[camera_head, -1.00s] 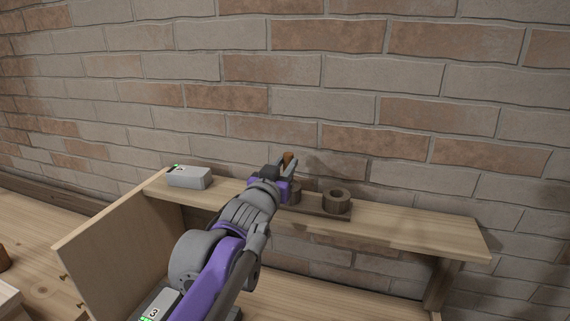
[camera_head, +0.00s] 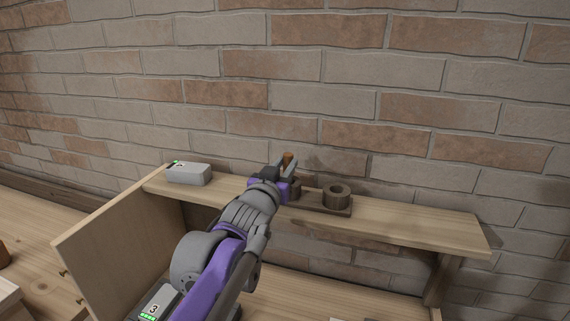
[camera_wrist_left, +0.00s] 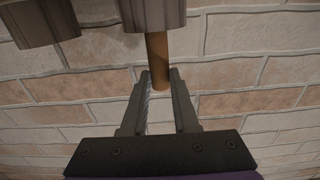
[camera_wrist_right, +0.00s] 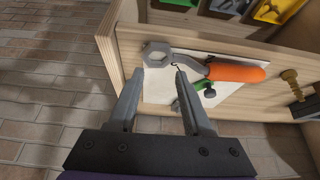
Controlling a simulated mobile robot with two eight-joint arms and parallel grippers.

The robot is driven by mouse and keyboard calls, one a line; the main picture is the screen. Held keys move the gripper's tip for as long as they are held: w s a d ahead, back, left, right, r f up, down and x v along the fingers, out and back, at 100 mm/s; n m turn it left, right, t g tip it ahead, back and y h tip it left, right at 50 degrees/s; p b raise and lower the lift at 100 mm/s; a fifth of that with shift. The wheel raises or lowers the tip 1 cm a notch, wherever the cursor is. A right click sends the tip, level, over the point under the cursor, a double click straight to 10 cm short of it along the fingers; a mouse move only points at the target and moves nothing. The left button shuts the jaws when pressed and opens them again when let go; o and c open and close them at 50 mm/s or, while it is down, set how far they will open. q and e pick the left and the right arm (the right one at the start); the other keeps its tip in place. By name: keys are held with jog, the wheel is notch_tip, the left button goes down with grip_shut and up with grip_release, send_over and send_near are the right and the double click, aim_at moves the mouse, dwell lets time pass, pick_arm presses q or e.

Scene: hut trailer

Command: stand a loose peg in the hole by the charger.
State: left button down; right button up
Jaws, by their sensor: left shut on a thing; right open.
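A brown peg (camera_head: 288,159) is upright between the tips of my left gripper (camera_head: 286,172), which is shut on it above the raised shelf. In the left wrist view the peg (camera_wrist_left: 157,52) meets a dark round socket (camera_wrist_left: 152,12) at its far end; I cannot tell how far it is inside. A second dark socket (camera_head: 337,194) stands to the right on the same holder strip (camera_head: 325,207); its hole looks empty. A grey charger-like box (camera_head: 188,174) with a green light sits at the shelf's left end. My right gripper (camera_wrist_right: 157,75) is open and empty.
The right wrist view shows an orange-handled wrench (camera_wrist_right: 235,73) on a white board beyond the fingers. A grey box numbered 3 (camera_head: 153,303) is partly behind my left arm. The brick wall (camera_head: 420,120) stands close behind the shelf, whose right part (camera_head: 425,226) is clear.

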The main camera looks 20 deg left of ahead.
pick_arm(q)
jog(key=shift+f+b, duration=0.6)
jog(key=shift+f, duration=1.2)
pick_arm(e)
jog(key=shift+s+f, duration=0.35)
jog(key=shift+f, duration=0.55)
pick_arm(q)
jog(key=c, duration=0.6)
grip_release()
jog(key=s+b, duration=0.1)
jog(key=s, duration=0.9)
jog(key=shift+s+a, duration=0.15)
jog(key=shift+s, duration=0.25)
pick_arm(e)
jog(key=shift+s+f, duration=0.2)
jog(key=shift+f, duration=0.55)
